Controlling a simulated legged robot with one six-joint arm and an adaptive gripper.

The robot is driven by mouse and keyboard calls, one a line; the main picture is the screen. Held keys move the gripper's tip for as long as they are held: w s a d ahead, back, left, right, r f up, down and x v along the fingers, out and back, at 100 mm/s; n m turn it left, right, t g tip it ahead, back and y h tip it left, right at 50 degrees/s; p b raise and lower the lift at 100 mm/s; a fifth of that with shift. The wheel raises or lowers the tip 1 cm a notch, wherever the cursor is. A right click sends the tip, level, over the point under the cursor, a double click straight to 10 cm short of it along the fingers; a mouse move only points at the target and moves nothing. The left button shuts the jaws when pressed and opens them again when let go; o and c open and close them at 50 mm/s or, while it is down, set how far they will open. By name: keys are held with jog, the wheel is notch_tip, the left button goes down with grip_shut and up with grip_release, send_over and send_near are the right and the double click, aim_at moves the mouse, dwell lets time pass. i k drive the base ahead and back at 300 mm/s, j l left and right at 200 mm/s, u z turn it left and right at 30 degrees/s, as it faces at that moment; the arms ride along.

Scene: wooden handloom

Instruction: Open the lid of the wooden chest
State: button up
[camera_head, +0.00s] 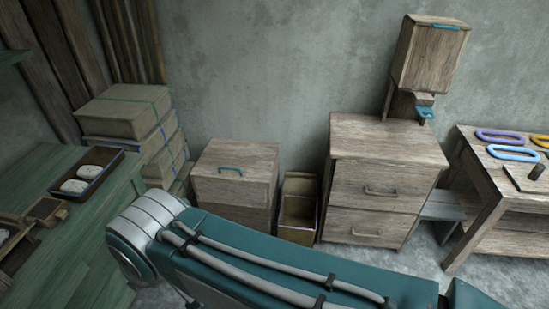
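The wooden chest (232,186) stands on the floor against the back wall, left of the middle. Its flat lid (240,158) looks shut, and a small teal handle (230,171) sits on the front near the top. My teal arm crosses the lower part of the view in front of the chest and hides its lower part. My gripper is outside the view, so its state and its place relative to the chest do not show.
A narrow open box (298,208) stands right of the chest. A drawer cabinet (372,190) stands farther right, near a table (495,180) with coloured rings. Stacked wrapped bundles (125,113) and a green table (90,245) with a tray (88,176) are at left.

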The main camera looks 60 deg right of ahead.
aim_at(252, 161)
jog(key=z, duration=1.5)
jog(key=i+j+z, duration=0.1)
jog(key=z, duration=0.15)
jog(key=i+j+z, duration=0.3)
jog(key=i+j, duration=0.45)
jog(key=i, duration=0.15)
jog(key=i+j+z, duration=0.3)
jog(key=i+j, duration=0.5)
jog(key=j, duration=0.1)
